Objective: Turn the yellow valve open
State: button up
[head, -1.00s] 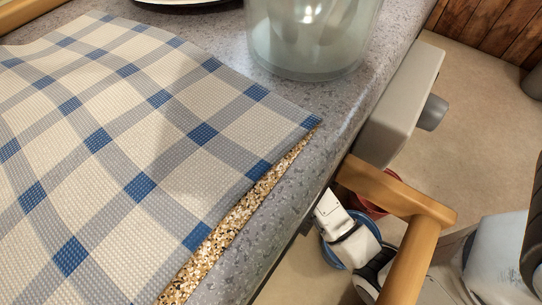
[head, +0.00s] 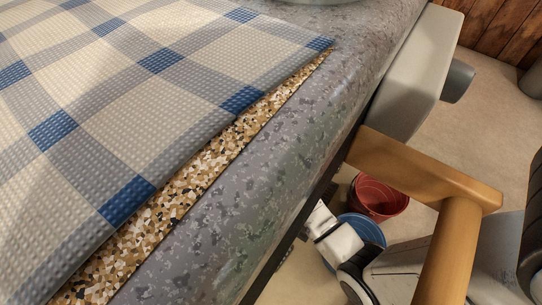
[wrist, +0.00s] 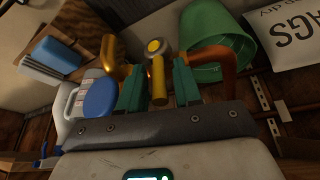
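The yellow valve shows in the wrist view as a yellow handle (wrist: 158,82) below a round hub with a yellow centre (wrist: 154,46). My gripper (wrist: 158,92) has two green fingers, one on each side of the handle. The fingers look open, with narrow gaps to the handle; whether either one touches it is hard to tell. The head view does not show the valve or the fingertips.
In the wrist view a green bucket (wrist: 205,32) lies close at the right, and a jug with a blue cap (wrist: 100,98) stands close at the left. In the head view a speckled counter (head: 290,140), a wooden frame (head: 425,170), a red bucket (head: 378,197) and a blue bucket (head: 366,228) show.

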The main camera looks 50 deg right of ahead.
grip_shut()
dwell(0.3)
jog(key=shift+a, duration=0.1)
jog(key=shift+a+h+p, duration=0.3)
jog(key=shift+h+p, duration=0.25)
jog(key=shift+h, duration=0.25)
jog(key=shift+a+f+n+h, duration=0.1)
jog(key=shift+a+n+h, duration=0.2)
jog(key=shift+h, duration=0.3)
jog(key=shift+o, duration=0.9)
grip_release()
jog(key=shift+d, duration=0.1)
